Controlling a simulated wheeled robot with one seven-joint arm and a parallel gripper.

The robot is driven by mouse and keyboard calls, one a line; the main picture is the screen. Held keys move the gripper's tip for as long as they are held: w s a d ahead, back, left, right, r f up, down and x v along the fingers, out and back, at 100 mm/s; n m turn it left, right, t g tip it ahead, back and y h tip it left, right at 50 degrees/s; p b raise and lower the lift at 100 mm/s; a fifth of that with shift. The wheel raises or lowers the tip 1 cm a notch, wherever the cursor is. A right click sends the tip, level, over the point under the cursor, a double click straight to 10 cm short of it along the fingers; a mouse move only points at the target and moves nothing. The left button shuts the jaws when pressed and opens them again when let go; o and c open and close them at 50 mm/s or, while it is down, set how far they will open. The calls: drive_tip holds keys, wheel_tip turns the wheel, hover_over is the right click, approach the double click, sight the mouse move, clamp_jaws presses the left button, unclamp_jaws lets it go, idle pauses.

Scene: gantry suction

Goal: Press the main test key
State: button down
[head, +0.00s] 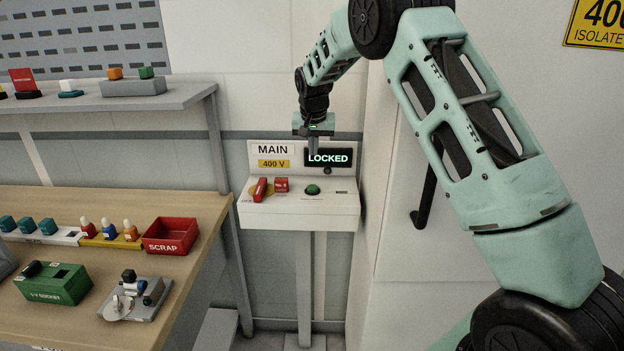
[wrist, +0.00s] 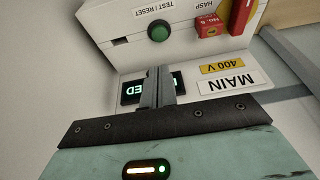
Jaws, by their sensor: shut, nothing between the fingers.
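The green round button (head: 312,190) sits on the sloped top of the white MAIN 400 V panel (head: 335,213). In the wrist view the green button (wrist: 158,31) is labelled TEST / RESET, and the picture is upside down. My gripper (head: 314,153) is shut and empty, pointing down above and behind the button, in front of the upright panel back. In the wrist view my gripper (wrist: 153,75) covers the middle of the lit LOCKED display (wrist: 131,91). The fingertips look apart from the button. The display (head: 328,158) reads LOCKED in the head view.
A red handle (head: 260,189) and a red padlock-like block (head: 281,184) by the HASP label stand left of the button. A wooden bench (head: 190,205) with a red SCRAP bin (head: 171,235) is at left. A wall and door with a dark handle (head: 424,195) are at right.

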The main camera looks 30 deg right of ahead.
drive_tip(key=p, duration=0.5)
approach(313, 189)
drive_tip(key=w+f, duration=0.1)
drive_tip(key=w+d+f, duration=0.1)
drive_tip(key=f, duration=0.3)
drive_tip(key=shift+w+d, duration=0.4)
drive_tip(key=shift+f+p, duration=0.3)
drive_tip(key=shift+f, duration=0.3)
drive_tip(key=shift+f, duration=0.1)
drive_tip(key=f+b, duration=0.2)
drive_tip(key=shift+b, duration=0.35)
drive_tip(key=shift+s+f, duration=0.15)
drive_tip(key=shift+r, duration=0.55)
wheel_tip(313, 189, up, 4)
drive_tip(key=shift+f+p, duration=0.15)
drive_tip(key=shift+p, duration=0.8)
drive_tip(key=b+v, duration=0.4)
drive_tip(key=v, duration=0.6)
